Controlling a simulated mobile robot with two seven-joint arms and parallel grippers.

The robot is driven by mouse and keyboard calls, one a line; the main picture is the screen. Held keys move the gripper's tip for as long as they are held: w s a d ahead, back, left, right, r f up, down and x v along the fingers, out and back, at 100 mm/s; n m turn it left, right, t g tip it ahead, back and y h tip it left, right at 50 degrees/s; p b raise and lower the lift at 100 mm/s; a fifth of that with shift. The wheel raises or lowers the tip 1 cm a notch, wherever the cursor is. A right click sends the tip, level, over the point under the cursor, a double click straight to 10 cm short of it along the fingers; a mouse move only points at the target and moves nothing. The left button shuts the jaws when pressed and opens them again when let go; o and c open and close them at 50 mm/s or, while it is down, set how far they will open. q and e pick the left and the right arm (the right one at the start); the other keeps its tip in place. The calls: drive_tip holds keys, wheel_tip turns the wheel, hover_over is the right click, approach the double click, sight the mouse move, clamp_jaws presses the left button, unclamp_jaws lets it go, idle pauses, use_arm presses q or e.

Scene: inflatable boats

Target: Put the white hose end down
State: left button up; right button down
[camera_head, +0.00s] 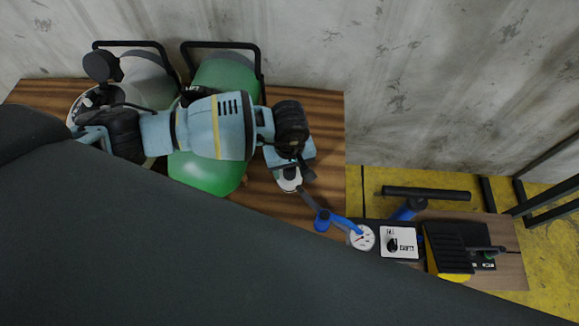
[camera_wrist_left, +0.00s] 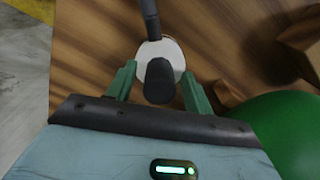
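The white hose end (camera_wrist_left: 143,52) is a round white piece with a black middle and a dark hose running from it. It lies between the two green fingers of my left gripper (camera_wrist_left: 159,72) in the left wrist view. The fingers appear to touch its sides. In the head view the white hose end (camera_head: 290,185) shows just below my left gripper (camera_head: 290,174), over the wooden table (camera_head: 258,205). I cannot tell whether it touches the wood. My right gripper is not in view.
A green tank (camera_head: 205,175) stands under my left arm, beside a white tank (camera_head: 145,75). To the right are blue hose fittings, a round gauge (camera_head: 361,238), a switch panel (camera_head: 398,243) and a black and yellow device (camera_head: 447,250). A concrete wall runs behind.

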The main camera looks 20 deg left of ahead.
use_arm(q)
wheel_tip(320, 180, up, 12)
idle(0.7)
drive_tip(key=shift+d, duration=0.1)
idle(0.5)
